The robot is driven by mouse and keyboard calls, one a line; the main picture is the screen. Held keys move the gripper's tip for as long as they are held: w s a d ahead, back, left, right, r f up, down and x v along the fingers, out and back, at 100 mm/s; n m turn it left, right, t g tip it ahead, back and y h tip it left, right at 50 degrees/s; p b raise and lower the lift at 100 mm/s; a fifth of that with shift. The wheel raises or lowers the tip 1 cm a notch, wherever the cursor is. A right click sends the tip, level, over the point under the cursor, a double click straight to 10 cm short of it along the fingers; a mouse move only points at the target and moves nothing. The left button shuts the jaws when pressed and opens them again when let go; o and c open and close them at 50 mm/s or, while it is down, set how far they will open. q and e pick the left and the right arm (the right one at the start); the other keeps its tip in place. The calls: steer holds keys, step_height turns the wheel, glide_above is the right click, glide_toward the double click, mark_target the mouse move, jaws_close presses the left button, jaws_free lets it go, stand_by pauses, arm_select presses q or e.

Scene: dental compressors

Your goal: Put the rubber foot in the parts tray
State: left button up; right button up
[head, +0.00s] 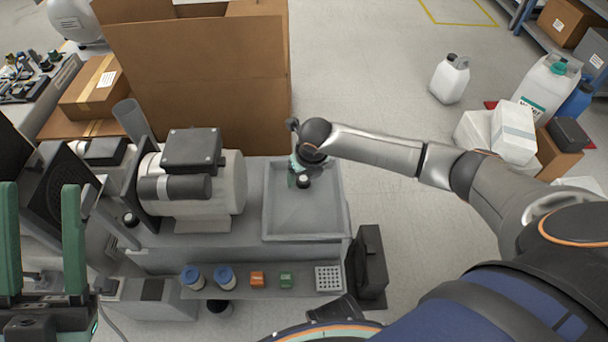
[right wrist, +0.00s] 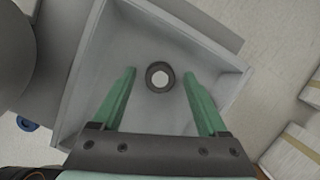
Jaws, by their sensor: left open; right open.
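The rubber foot (head: 303,181) is a small dark ring with a pale centre. It lies within the grey parts tray (head: 290,228), towards the far side. In the right wrist view, the foot (right wrist: 150,82) sits between the two green fingers of my right gripper (right wrist: 159,72), with a gap on each side, over the tray floor (right wrist: 85,90). My right gripper also shows over the tray in the head view (head: 297,166), open and mostly hidden by its own wrist. My left gripper (head: 42,190) is open and empty at the left edge.
A compressor (head: 200,175) stands left of the tray. A large cardboard box (head: 200,80) stands behind. White containers (head: 510,130) stand at right.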

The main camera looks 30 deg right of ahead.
arm_select(q)
step_height(320, 180, up, 6)
steer(key=p, duration=0.5)
steer(key=shift+a+p, duration=0.35)
arm_select(e)
steer(key=v, duration=1.2)
